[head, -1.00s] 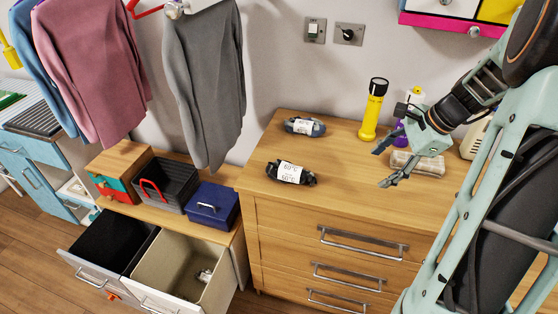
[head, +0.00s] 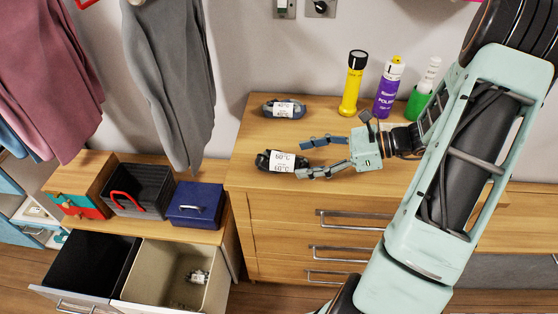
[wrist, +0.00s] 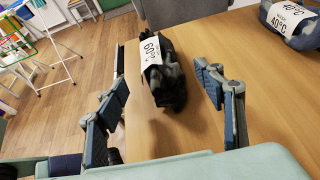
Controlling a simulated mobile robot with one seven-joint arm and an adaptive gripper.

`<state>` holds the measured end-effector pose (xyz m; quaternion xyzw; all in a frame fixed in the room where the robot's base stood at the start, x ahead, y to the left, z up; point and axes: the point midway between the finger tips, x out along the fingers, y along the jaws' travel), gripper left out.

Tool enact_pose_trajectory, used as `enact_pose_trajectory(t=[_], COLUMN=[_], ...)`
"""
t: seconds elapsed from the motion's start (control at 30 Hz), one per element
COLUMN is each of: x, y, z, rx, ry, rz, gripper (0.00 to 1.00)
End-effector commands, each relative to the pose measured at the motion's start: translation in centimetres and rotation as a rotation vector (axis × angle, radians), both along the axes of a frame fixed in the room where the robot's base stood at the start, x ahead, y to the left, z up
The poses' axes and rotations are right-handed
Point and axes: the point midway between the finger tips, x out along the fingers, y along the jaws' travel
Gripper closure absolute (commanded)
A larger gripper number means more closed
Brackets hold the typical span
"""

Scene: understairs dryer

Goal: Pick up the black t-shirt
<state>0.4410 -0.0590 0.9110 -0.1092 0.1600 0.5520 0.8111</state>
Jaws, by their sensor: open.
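The black t-shirt (head: 264,161) is a small dark rolled bundle with a white paper band. It lies on the wooden dresser top near its front left edge. In the wrist view the black t-shirt (wrist: 166,75) lies ahead of and between my open fingers. My gripper (head: 306,157) is open and empty, reaching in from the right, with its fingertips beside the banded bundle. In the wrist view my gripper (wrist: 163,105) shows both blue-padded fingers spread apart. I cannot tell whether a fingertip touches the bundle.
A second banded bundle (head: 284,108), grey-blue, lies farther back. Open drawers (head: 172,276) and a blue box (head: 195,205) are at the lower left.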

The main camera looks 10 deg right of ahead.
Motion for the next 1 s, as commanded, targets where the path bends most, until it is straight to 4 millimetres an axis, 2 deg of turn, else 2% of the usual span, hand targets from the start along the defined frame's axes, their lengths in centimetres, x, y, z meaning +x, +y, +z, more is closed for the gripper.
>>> enact_pose_trajectory(t=[0.1, 0.27, 0.53, 0.87, 1.0], x=[0.5, 0.9, 2.2, 2.5, 2.5], y=[1.3, 2.3, 5.7, 6.3, 6.3], z=[-0.6, -1.0, -2.2, -2.5, -2.5], rx=[0.0, 0.0, -0.001, -0.003, -0.003], ry=[0.001, 0.002, 0.001, 0.001, 0.001], rz=[0.001, 0.001, 0.003, 0.0, 0.0], gripper=[0.37, 0.37, 0.37, 0.37, 0.52])
